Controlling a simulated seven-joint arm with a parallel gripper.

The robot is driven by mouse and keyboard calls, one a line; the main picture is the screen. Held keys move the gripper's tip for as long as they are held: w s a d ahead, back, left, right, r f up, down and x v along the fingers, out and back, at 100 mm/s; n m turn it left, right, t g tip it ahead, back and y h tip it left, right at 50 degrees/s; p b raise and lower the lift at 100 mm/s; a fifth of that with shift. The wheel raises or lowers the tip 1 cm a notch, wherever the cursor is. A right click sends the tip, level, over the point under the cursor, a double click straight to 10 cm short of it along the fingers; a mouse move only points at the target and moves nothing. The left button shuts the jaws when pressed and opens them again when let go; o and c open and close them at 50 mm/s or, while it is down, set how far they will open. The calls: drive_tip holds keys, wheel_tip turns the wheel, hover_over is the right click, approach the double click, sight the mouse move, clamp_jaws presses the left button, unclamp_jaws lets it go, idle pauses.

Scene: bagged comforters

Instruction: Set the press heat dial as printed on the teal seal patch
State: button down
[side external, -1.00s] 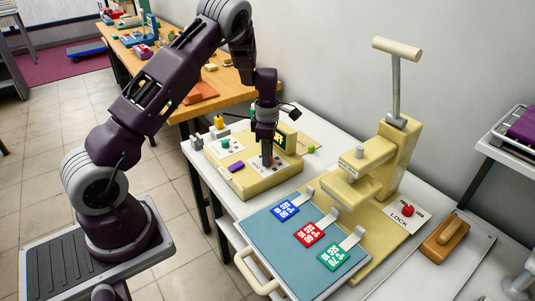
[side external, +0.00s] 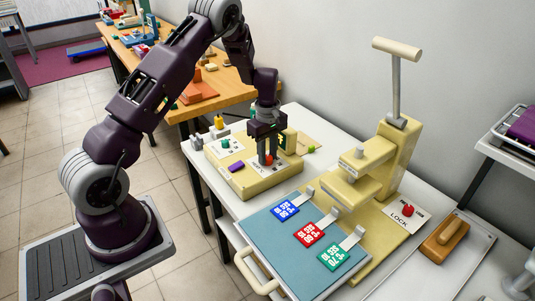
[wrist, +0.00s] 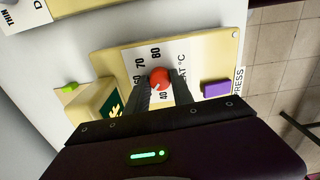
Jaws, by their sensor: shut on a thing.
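The heat dial is a red knob (wrist: 160,77) on a white panel printed with 40, 60, 70 and 80 and a °C label. My gripper (wrist: 160,84) points down and is shut on this knob, with a dark finger on either side. In the side view my gripper (side external: 268,160) is at the cream control box (side external: 240,186). The knob's pointer is too unclear to read. The teal seal patch (side external: 334,257) lies front right on the blue-grey press bed (side external: 283,243); its small inverted white print appears to include 70 °C.
Blue (side external: 285,209) and red (side external: 310,234) patches lie on the same bed. The cream press (side external: 375,165) with its tall lever stands to the right. The control box also carries a purple button (wrist: 216,88) and a dark display (wrist: 111,106). A LOCK plate (side external: 403,216) sits right of the press.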

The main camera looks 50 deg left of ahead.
sight(268, 157)
drive_tip(key=m, duration=0.4)
drive_tip(key=shift+m, duration=0.3)
drive_tip(key=m, duration=0.4)
drive_tip(key=shift+m, duration=0.3)
drive_tip(key=m, duration=0.4)
drive_tip(key=shift+m, duration=2.6)
drive_tip(key=c, duration=1.1)
unclamp_jaws()
wheel_tip(268, 157, up, 7)
drive_tip(key=shift+r, duration=0.1)
